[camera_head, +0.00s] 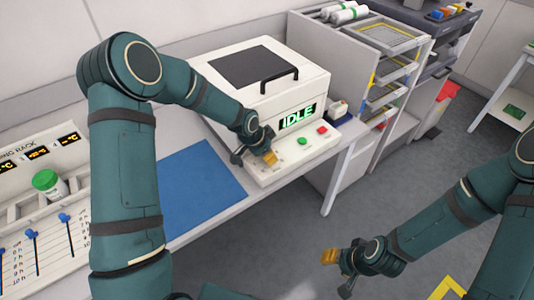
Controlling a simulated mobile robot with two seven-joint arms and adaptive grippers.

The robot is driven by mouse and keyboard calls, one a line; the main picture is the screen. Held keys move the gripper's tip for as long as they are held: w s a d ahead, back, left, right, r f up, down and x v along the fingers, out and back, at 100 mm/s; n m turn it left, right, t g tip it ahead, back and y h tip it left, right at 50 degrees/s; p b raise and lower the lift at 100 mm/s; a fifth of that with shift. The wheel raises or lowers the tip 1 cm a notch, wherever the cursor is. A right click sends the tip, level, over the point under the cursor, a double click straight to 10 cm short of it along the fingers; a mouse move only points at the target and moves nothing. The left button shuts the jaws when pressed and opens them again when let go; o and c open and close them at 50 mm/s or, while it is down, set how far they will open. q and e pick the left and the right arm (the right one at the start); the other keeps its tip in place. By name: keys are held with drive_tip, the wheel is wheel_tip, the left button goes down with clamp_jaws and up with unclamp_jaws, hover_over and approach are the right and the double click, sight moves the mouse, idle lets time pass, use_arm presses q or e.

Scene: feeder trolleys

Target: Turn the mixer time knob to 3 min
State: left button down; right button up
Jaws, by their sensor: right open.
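The mixer (228,98) is a white box with a dark window and a black handle on its lid. Its display (298,117) reads IDLE in green. The sloped front panel (268,176) carries a green button (302,141) and a red button (322,129). My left gripper (254,158) is over the left end of this panel, with an orange fingertip low over it. I cannot make out the time knob; the gripper covers that part. I cannot tell whether the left gripper touches anything. My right gripper (338,273) is open and empty, over the floor at the lower right.
A blue mat (198,188) lies on the bench left of the mixer. A rack with blue sliders (31,235) and a green-lidded jar (46,181) stands at far left. A shelf trolley (340,60) stands right of the mixer. Grey floor is clear before the bench.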

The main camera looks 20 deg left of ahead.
use_arm(q)
drive_tip(key=shift+s+f, duration=0.2)
drive_tip(key=c, duration=0.6)
unclamp_jaws()
drive_tip(key=shift+w, duration=0.1)
drive_tip(key=shift+r, duration=0.1)
drive_tip(key=shift+w, duration=0.1)
